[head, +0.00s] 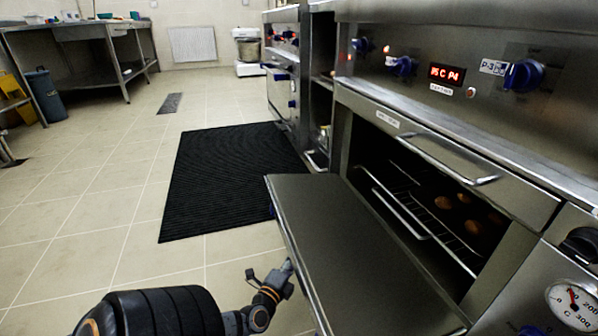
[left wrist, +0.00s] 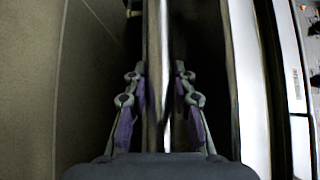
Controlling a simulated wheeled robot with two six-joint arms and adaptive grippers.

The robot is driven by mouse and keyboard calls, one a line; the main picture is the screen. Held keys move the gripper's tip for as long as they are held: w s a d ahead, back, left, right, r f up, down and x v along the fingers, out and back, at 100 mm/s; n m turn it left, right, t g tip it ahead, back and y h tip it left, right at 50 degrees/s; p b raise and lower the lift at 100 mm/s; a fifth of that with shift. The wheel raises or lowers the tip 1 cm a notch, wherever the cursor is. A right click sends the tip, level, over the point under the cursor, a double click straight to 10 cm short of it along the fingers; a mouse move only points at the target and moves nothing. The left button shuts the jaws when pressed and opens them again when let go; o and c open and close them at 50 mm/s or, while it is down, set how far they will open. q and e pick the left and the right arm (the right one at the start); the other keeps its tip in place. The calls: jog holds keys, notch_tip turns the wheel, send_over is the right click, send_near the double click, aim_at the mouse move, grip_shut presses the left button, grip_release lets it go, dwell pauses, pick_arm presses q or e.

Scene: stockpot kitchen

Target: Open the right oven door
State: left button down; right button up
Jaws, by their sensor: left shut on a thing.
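The oven door (head: 350,240) is a flat steel panel. It stands swung out and down from the oven, well open. The dark oven cavity (head: 440,215) shows wire racks and several round brown items inside. My left gripper (head: 287,268) is at the outer left edge of the door. In the left wrist view its two fingers (left wrist: 161,100) lie on either side of a narrow, shiny metal strip of the door and are shut on it. Whether this strip is the handle or the edge is unclear. My right gripper is not in view.
A steel panel with a bar handle (head: 445,160) sits above the cavity, under blue knobs and a red display (head: 446,74). A black floor mat (head: 232,175) lies left of the ovens. A steel table (head: 85,30) stands far back.

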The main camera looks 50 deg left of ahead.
pick_arm(q)
jog(key=shift+w+f+b, duration=0.15)
jog(key=shift+f+b, duration=0.05)
jog(key=shift+f, duration=0.8)
jog(key=shift+w+f+b, duration=0.1)
jog(key=shift+f+b, duration=0.1)
jog(key=shift+f, duration=0.75)
jog(key=c, duration=1.1)
grip_release()
jog(key=shift+d, duration=0.1)
jog(key=v, duration=1.2)
jog(key=shift+r, duration=0.1)
